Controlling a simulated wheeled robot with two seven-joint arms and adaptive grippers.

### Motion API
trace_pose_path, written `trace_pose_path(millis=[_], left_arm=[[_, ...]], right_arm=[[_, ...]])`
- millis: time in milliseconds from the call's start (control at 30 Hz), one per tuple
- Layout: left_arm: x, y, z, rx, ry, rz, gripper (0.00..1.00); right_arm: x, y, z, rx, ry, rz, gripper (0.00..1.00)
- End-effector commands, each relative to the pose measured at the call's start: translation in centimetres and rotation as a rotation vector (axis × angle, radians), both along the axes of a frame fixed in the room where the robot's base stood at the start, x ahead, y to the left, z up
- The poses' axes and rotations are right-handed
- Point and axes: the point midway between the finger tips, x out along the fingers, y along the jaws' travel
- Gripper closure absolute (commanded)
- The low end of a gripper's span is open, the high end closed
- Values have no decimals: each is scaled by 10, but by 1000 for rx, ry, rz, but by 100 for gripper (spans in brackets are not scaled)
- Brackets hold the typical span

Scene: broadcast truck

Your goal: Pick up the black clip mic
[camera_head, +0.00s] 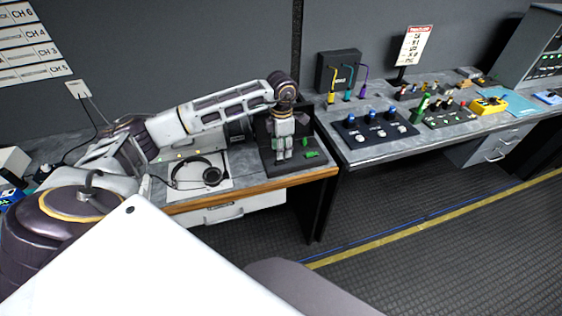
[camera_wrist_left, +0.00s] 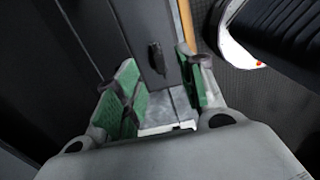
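A small black object that looks like the clip mic (camera_wrist_left: 156,58) lies on a dark grey surface in the left wrist view, ahead of and between my left fingertips. My left gripper (camera_wrist_left: 158,82) is open, with green pads facing each other and nothing between them. In the head view my left gripper (camera_head: 284,157) points down over the dark tray (camera_head: 268,160) at the right end of the left desk. I cannot make out the black mic there; the gripper may hide it. My right gripper is not in view.
A headset (camera_head: 212,175) lies on a white sheet left of the tray. Small green items (camera_head: 311,154) are right of the gripper. A wooden edge (camera_head: 255,191) borders the desk front. The right desk holds a knob panel (camera_head: 374,131) and a yellow device (camera_head: 488,105).

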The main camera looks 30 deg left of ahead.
Motion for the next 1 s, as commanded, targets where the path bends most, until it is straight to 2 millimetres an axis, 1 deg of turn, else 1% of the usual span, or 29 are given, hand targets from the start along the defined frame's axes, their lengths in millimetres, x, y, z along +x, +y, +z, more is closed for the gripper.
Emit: trace_pose_path(millis=[233, 400, 533, 667, 767, 900, 1000], left_arm=[[0, 0, -4, 1, 1, 0, 61], [0, 0, -4, 1, 1, 0, 61], [-1, 1, -9, 1, 2, 0, 61], [-1, 2, -19, 0, 4, 1, 61], [-1, 3, -31, 0, 4, 1, 61], [-1, 4, -46, -1, 2, 1, 61], [-1, 4, -53, 1, 2, 1, 61]], right_arm=[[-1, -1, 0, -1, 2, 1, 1], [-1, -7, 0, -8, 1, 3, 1], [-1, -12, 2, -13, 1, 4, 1], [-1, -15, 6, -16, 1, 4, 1], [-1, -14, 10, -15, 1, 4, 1], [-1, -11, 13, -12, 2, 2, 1], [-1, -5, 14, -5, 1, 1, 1]])
